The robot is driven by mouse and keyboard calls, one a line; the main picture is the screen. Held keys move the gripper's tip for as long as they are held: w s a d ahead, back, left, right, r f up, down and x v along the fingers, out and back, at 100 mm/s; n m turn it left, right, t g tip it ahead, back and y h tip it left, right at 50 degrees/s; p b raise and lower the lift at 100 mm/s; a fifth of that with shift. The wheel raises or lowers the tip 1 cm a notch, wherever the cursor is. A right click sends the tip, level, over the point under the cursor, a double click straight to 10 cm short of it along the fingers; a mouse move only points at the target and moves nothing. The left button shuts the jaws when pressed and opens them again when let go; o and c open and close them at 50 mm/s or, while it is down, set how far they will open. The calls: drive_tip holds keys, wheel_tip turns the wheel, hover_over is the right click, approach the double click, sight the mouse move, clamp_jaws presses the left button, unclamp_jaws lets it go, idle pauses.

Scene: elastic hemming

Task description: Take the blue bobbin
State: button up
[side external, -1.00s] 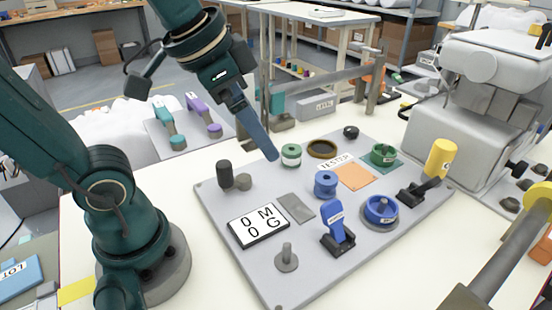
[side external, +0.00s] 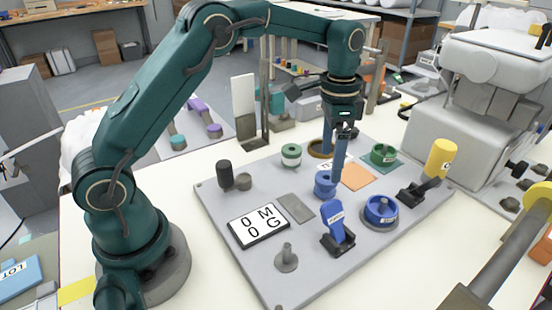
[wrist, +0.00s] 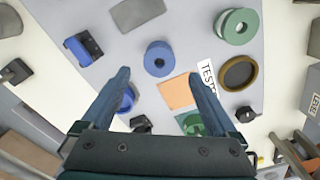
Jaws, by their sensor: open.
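The blue bobbin (side external: 325,185) stands upright on the grey board, near its middle. In the wrist view the blue bobbin (wrist: 159,58) is a round spool with a centre hole, unobstructed. In the wrist view my gripper (wrist: 159,74) is open, with the bobbin between and just beyond the fingertips. Nothing is held. Whether a finger touches the bobbin is unclear.
A blue lever (side external: 336,226) and a blue ringed cup (side external: 380,212) stand close by. An orange pad (side external: 358,177), green spool (side external: 291,155), brown ring (wrist: 239,73) and green dish (side external: 384,154) lie around. A grey flat patch (side external: 295,208) lies left of the bobbin.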

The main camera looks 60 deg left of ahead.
sight(327, 181)
drive_tip(key=shift+s+f, duration=0.1)
drive_tip(key=shift+f, duration=2.8)
drive_tip(key=shift+c, duration=0.3)
clamp_jaws()
drive_tip(key=shift+r, duration=0.15)
